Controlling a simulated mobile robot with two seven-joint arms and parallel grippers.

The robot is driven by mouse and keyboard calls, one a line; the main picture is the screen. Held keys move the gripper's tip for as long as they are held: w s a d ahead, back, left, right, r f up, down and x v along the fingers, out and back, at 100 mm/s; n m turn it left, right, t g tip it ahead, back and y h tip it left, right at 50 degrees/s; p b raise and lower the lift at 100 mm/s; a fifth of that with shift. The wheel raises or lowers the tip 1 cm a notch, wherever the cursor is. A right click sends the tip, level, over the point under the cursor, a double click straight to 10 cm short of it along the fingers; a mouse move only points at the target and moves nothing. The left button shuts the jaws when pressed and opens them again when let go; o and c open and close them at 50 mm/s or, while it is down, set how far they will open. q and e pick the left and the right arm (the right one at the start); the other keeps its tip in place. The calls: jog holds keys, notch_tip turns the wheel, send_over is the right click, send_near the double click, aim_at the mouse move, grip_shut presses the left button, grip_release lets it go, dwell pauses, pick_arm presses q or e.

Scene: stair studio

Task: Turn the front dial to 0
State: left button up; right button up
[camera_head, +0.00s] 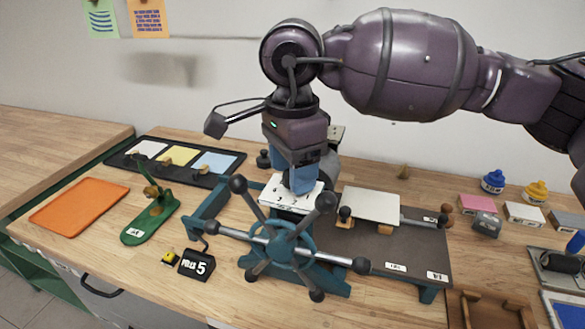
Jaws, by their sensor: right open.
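A teal press (210,205) stands on the wooden bench, with a large spoked hand wheel (285,246) with black knobs at its front. A white marked plate (275,196) sits on top of the press's near end, behind the wheel. The front dial cannot be made out clearly; my right gripper covers the middle of this plate. My right gripper (300,188) points down with blue fingers right over the plate. It is open; whether its fingers touch anything is hidden. A black block (197,265) showing a 5 stands left of the wheel. My left gripper is not in view.
A grey press bed (400,245) with a white sheet (370,205) extends right. A green tool (150,218), an orange mat (80,205) and a colour tray (150,145) lie left. Ink bottles (492,182) and blocks stand right. The wheel's knobs stick up close to my gripper.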

notch_tip(320, 180, up, 10)
jog(key=shift+r+p, duration=0.15)
jog(key=shift+p, duration=0.15)
dwell(0.4)
